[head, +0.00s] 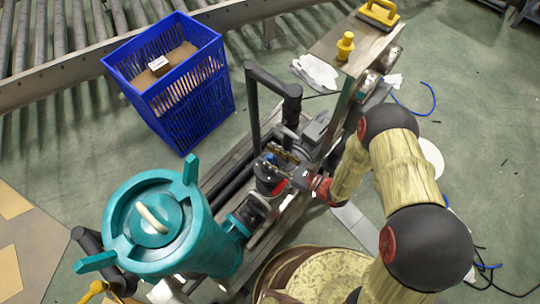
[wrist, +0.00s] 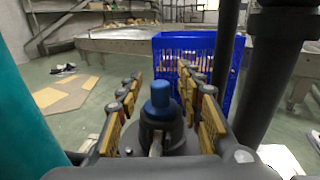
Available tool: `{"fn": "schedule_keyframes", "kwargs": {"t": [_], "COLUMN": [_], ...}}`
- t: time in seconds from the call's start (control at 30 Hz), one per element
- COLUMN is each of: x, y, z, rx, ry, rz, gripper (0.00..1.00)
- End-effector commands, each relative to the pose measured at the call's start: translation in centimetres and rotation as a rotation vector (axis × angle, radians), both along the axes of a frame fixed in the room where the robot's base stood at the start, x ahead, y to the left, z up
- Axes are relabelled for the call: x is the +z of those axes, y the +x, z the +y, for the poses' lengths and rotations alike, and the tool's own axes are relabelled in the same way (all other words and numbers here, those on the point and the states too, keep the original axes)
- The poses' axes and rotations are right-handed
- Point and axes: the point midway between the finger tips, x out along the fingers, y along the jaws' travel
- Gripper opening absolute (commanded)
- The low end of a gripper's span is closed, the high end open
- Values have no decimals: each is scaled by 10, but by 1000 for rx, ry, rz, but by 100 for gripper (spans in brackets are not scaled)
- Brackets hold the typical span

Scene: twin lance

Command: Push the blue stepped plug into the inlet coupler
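The blue stepped plug (wrist: 160,101) stands upright in the top of a dark grey round fitting (wrist: 174,136), which looks like the inlet coupler. A narrower blue tip shows above a wider blue step; its lower part is hidden in the fitting. In the head view the plug is a small blue spot (head: 269,157) above the dark fitting (head: 268,186), partly covered by my gripper. My gripper (wrist: 160,92) is open, its yellow-padded fingers on either side of the plug with visible gaps. How deep the plug sits cannot be told.
A teal lidded vessel (head: 165,225) stands close at the left of the fitting. Dark upright pipes (head: 252,105) rise behind it. A blue crate (head: 180,95) with a carton stands on the floor beyond. A yellow knob (head: 346,45) and a white cloth (head: 316,72) lie farther back.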

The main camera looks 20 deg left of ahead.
Motion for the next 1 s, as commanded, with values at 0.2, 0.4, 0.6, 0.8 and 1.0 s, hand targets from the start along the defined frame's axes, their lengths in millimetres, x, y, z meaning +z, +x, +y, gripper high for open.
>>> {"fn": "schedule_keyframes", "kwargs": {"t": [0.2, 0.4, 0.6, 0.8, 1.0], "x": [0, 0, 0, 0, 0], "y": [-1, -7, -14, -21, -25], "z": [-8, -39, -72, -100, -114], "rx": [-2, -6, -6, -4, -2], "ry": [-1, -1, -1, -1, -1], "rz": [1, 2, 1, 1, 0], "gripper": [37, 37, 37, 37, 37]}}
